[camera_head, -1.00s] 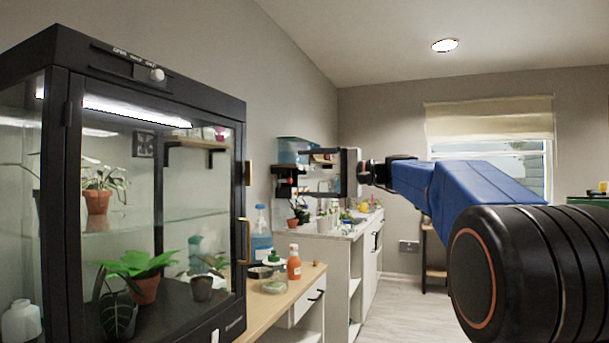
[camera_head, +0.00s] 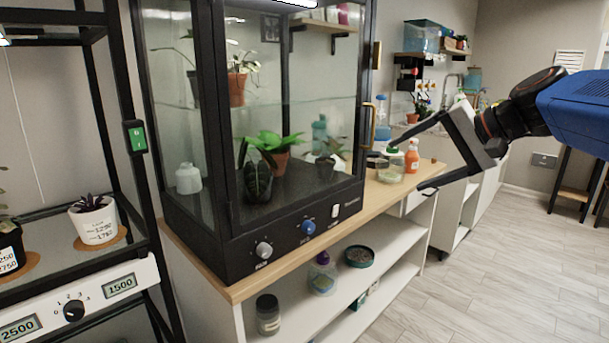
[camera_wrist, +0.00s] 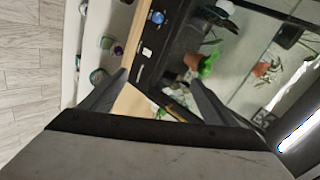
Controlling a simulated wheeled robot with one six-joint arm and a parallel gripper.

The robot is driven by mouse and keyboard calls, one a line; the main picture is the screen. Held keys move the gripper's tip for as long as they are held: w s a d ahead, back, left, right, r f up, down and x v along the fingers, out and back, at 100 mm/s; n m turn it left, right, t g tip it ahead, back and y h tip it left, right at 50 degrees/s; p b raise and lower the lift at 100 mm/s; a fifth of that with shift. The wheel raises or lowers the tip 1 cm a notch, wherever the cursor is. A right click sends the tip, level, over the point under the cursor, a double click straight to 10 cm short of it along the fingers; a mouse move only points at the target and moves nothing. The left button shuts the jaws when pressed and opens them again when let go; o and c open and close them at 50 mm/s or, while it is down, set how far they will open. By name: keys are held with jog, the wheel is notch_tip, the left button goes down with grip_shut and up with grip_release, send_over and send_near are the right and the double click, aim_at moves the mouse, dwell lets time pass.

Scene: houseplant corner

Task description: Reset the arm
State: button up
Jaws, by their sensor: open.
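My gripper (camera_head: 408,165) is on the right in the head view, at the end of my blue arm. Its two fingers are spread apart and point left, with nothing between them. It appears in front of the right end of the wooden counter, near an orange bottle (camera_head: 412,157); the exact gap cannot be told. In the wrist view, the two fingers of my gripper (camera_wrist: 157,80) stand apart and empty, with the counter and glass cabinet beyond them.
A black-framed glass plant cabinet (camera_head: 287,235) stands on a wooden counter (camera_head: 232,290) with white shelves below. A shelf rack with a potted plant (camera_head: 95,222) is at the left. Open floor (camera_head: 490,270) lies at the right. A sink counter is behind.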

jog(key=s+d+f+n+g+h, duration=0.1)
jog(key=s+f+n+h, duration=0.1)
jog(key=s+f, duration=0.6)
jog(key=s+d+f+n+g+h, duration=0.1)
jog(key=s+d+f+n+h, duration=0.1)
jog(key=s+f, duration=0.6)
jog(key=s+d+f+n+g+h, duration=0.1)
jog(key=s+f+n+h, duration=0.1)
jog(key=s+f, duration=0.6)
notch_tip(320, 180, down, 4)
jog(key=shift+s+d+f+h, duration=0.1)
jog(key=shift+s+d+h, duration=0.2)
jog(key=shift+h, duration=0.5)
jog(key=shift+c, duration=0.3)
